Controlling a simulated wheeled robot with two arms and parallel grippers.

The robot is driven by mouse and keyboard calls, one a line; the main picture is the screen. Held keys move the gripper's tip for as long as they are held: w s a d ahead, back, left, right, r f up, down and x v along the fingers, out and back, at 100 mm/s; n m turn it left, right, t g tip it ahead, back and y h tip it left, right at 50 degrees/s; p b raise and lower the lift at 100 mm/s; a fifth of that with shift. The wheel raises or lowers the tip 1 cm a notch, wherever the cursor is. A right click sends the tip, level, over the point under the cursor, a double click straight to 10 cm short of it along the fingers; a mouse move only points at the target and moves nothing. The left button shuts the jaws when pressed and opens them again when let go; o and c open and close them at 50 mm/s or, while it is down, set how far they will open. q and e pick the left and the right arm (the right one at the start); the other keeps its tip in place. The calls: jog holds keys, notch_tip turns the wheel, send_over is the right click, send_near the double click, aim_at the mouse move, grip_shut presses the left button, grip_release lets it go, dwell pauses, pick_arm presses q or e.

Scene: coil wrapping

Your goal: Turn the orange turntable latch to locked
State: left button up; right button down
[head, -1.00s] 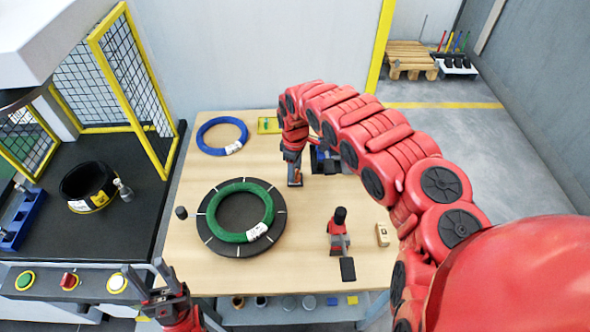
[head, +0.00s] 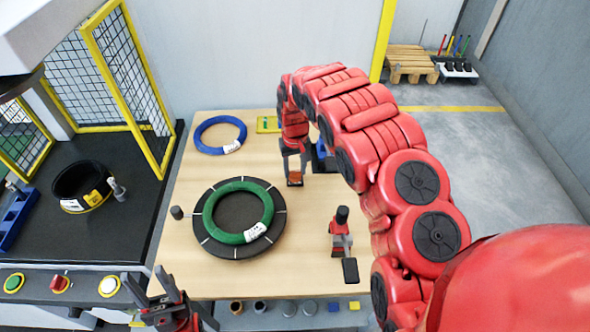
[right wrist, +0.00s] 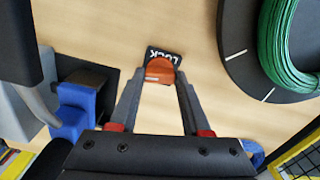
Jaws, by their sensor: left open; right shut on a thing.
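The orange turntable latch (right wrist: 160,70) sits between the fingertips of my right gripper (right wrist: 158,82), beside a dark label reading "LOCK" (right wrist: 165,54). My right gripper also shows in the head view (head: 294,168) at the back of the table, shut on the latch. The black turntable (head: 208,243) lies on the table left of it, with a green coil (head: 228,238) on top that bears a white tag. Its edge also shows at the upper right in the right wrist view (right wrist: 236,75). My left gripper (head: 155,285) is open and empty at the front left.
A blue coil (head: 200,138) lies at the table's back left. A red and black tool (head: 340,238) stands right of the turntable. A small dark cylinder (head: 177,212) stands left of it. A machine with a black coil (head: 82,185) is further left.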

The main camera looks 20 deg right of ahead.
aim_at(295, 171)
jog(key=shift+w+r+m, duration=0.1)
jog(key=shift+m, duration=1)
jog(key=shift+c, duration=1.8)
grip_release()
notch_tip(295, 171, up, 17)
jog(key=p, duration=1.6)
jog(key=shift+r, duration=0.15)
